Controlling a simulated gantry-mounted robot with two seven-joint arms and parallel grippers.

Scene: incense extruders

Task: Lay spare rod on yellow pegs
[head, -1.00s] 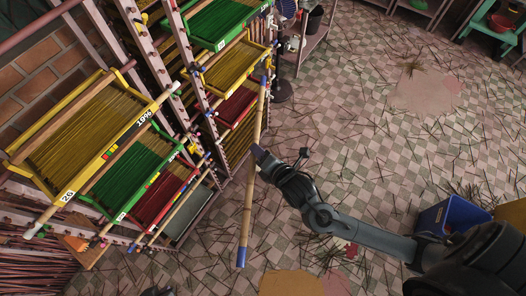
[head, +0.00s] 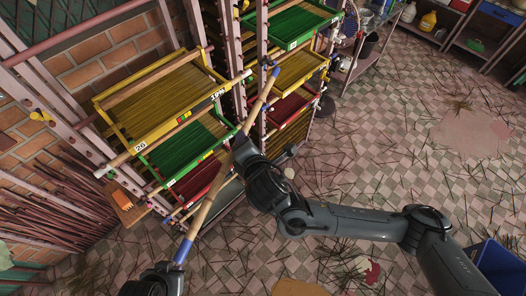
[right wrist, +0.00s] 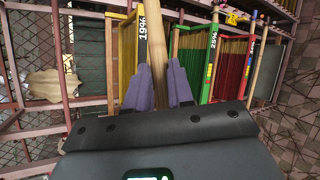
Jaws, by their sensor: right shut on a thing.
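The spare rod (head: 212,195) is a long wooden pole with blue ends, slanting in front of the rack in the head view. My right gripper (head: 243,147) is shut on its upper half, and the right wrist view shows the rod (right wrist: 154,50) between the purple fingers (right wrist: 158,88). My left gripper (head: 158,276) is at the bottom edge near the rod's lower blue end; its fingers are not clear, nor whether it touches the rod. A yellow peg-like piece (head: 40,116) sits on the left rack post, and another (head: 245,5) shows at the top.
The rack holds yellow (head: 160,92), green (head: 190,150) and red (head: 203,180) trays of sticks, with other rods along their fronts. Bundled dark sticks (head: 55,190) lie at left. A blue bin (head: 495,262) stands lower right. The tiled floor at right is open, strewn with sticks.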

